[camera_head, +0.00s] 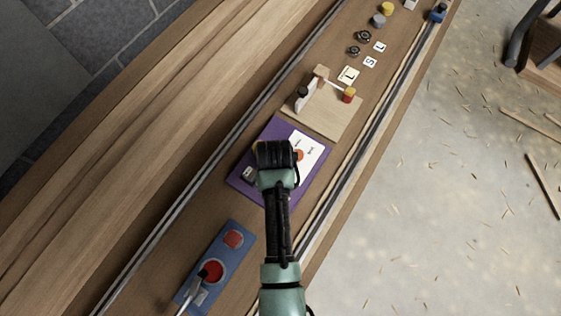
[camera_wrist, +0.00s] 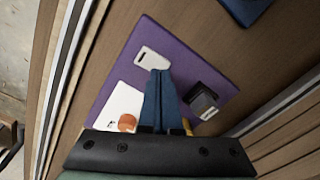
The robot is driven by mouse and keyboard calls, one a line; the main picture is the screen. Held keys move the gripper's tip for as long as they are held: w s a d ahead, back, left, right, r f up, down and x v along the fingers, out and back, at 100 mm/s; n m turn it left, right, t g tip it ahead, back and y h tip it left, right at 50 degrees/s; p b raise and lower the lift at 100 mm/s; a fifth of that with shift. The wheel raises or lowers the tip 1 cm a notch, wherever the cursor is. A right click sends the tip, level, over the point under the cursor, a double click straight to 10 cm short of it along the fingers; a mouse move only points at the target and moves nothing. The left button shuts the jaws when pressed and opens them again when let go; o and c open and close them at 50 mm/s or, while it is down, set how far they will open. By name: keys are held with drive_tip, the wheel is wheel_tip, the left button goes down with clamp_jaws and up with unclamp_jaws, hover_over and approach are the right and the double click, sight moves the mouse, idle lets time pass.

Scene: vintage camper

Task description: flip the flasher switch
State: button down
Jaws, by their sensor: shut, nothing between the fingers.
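A purple board (camera_head: 311,192) lies on the wooden bench top under my gripper (camera_head: 275,158). It also shows in the wrist view (camera_wrist: 185,52). The board carries a small white plate (camera_wrist: 152,59), a dark box with a grey label (camera_wrist: 203,101), and a white card (camera_wrist: 117,104) with an orange round piece (camera_wrist: 127,122). I cannot tell for sure which part is the flasher switch. My gripper's fingers (camera_wrist: 158,73) are together and empty, with their tips beside the white plate's lower edge. Contact cannot be told. In the head view my arm hides the white plate.
A blue panel (camera_head: 222,254) with red round parts and a lever lies at the lower left. A light wooden board (camera_head: 322,116) with a small mechanism lies beyond the purple one. Letter tiles (camera_head: 348,75) and knobs (camera_head: 378,20) sit farther along. Rails run along the bench.

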wheel_tip(320, 180, up, 5)
drive_tip(key=p, duration=0.5)
drive_tip(key=shift+r, duration=0.15)
idle(0.3)
drive_tip(key=w+r+t+b, duration=0.5)
drive_tip(key=w+r+t, duration=0.2)
drive_tip(key=w+r, duration=0.75)
drive_tip(key=w+r+n+t+b, duration=0.1)
drive_tip(key=w+r+t+b, duration=0.45)
drive_tip(key=r, duration=1.05)
drive_tip(key=s+r+t+b, duration=0.25)
drive_tip(key=r+t, duration=0.65)
drive_tip(key=r, duration=1)
drive_tip(key=s+r+t+b, duration=0.2)
drive_tip(key=s+r+t, duration=0.4)
drive_tip(key=s+r, duration=0.6)
drive_tip(key=shift+s, duration=0.8)
